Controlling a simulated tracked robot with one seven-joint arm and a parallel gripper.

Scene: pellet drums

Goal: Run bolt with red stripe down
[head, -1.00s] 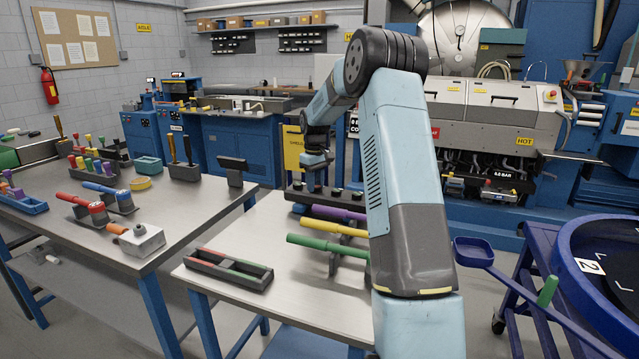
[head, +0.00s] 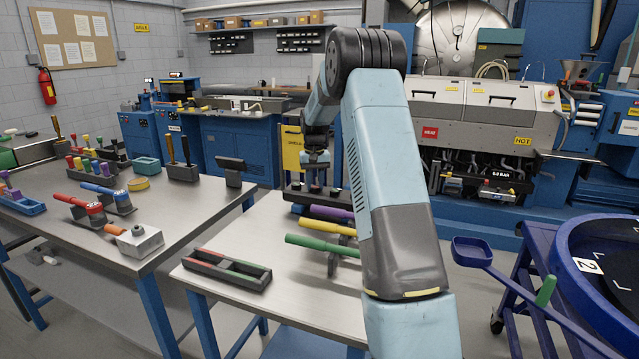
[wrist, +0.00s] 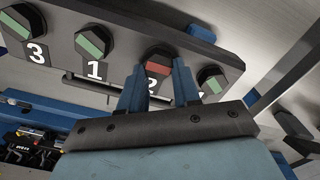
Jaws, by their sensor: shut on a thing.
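The bolt with a red stripe (wrist: 158,62) is a dark hex head on a dark bar (wrist: 122,83), by the white label 2, in the wrist view. My gripper (wrist: 155,74) has its two blue fingers on either side of this bolt head and is shut on it. Other bolts with green stripes sit along the same bar, by labels 3 (wrist: 18,20) and 1 (wrist: 94,42), and at the right (wrist: 212,81), where the label is mostly hidden. In the head view my gripper (head: 316,166) points down over the bar at the bench's back; the bolts there are small and partly hidden.
In front of the bar, purple, yellow and green-handled tools (head: 318,243) lie on a rack. A dark tray (head: 227,271) sits at the front left of this bench. A second bench (head: 165,213) stands left, and a blue drum (head: 590,250) right.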

